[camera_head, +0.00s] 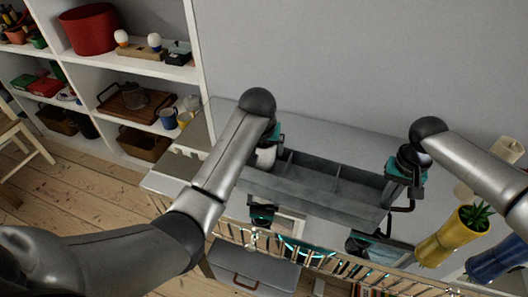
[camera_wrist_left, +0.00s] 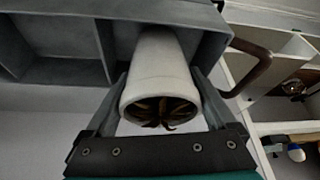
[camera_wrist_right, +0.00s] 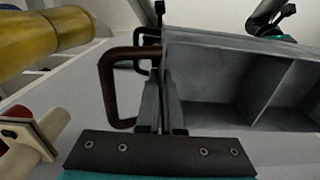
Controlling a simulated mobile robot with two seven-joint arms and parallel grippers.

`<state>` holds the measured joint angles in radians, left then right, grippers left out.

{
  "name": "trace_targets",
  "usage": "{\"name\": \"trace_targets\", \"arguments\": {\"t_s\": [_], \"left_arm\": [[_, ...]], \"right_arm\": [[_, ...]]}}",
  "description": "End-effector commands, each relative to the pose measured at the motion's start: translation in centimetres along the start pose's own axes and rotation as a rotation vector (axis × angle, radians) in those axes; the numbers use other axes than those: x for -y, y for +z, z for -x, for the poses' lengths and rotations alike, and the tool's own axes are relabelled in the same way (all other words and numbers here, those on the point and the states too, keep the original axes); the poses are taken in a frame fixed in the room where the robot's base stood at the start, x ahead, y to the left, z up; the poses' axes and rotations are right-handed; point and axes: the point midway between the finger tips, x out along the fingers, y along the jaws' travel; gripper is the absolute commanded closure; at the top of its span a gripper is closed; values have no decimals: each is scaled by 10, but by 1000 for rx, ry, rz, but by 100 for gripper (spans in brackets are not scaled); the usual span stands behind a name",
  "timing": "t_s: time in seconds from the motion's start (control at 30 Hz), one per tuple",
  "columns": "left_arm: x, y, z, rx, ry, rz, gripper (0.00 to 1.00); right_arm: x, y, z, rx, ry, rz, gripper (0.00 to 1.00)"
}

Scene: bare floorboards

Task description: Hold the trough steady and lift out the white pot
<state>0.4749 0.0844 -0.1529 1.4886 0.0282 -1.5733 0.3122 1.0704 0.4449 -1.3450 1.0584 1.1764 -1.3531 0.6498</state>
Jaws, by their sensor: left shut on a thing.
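The grey trough (camera_head: 318,196) stands on a pale table, divided into compartments, with a dark handle at each end. The white pot (camera_head: 266,157) is at its left end compartment, mostly hidden by my left arm in the head view. In the left wrist view the white pot (camera_wrist_left: 160,75) lies between the fingers of my left gripper (camera_wrist_left: 160,98), which is shut on it; a dark plant shows in its mouth. My right gripper (camera_wrist_right: 162,108) has its fingers close together on the trough's end wall, beside the brown handle (camera_wrist_right: 108,88).
A yellow pot (camera_head: 447,240) with a green plant and a blue pot (camera_head: 497,262) are at the right. A wire rack (camera_head: 330,262) runs along the table's front. White shelves (camera_head: 120,62) stand at the left. The table behind the trough is clear.

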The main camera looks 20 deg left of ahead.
Motion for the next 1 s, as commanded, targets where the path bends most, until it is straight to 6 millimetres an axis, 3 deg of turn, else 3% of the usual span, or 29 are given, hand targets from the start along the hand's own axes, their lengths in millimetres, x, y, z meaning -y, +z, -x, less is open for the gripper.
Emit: {"name": "trace_targets", "arguments": {"t_s": [0.2,0.4,0.77,1.0], "left_arm": [[0,-20,44,-9,2,1,88],[0,-31,71,-6,2,1,88],[0,-33,79,-3,1,1,88],[0,-33,78,-3,1,1,88]], "right_arm": [[0,0,-1,1,1,0,100],[0,0,-1,1,1,0,100],[0,0,-1,1,1,0,100],[0,0,0,1,0,0,71]]}}
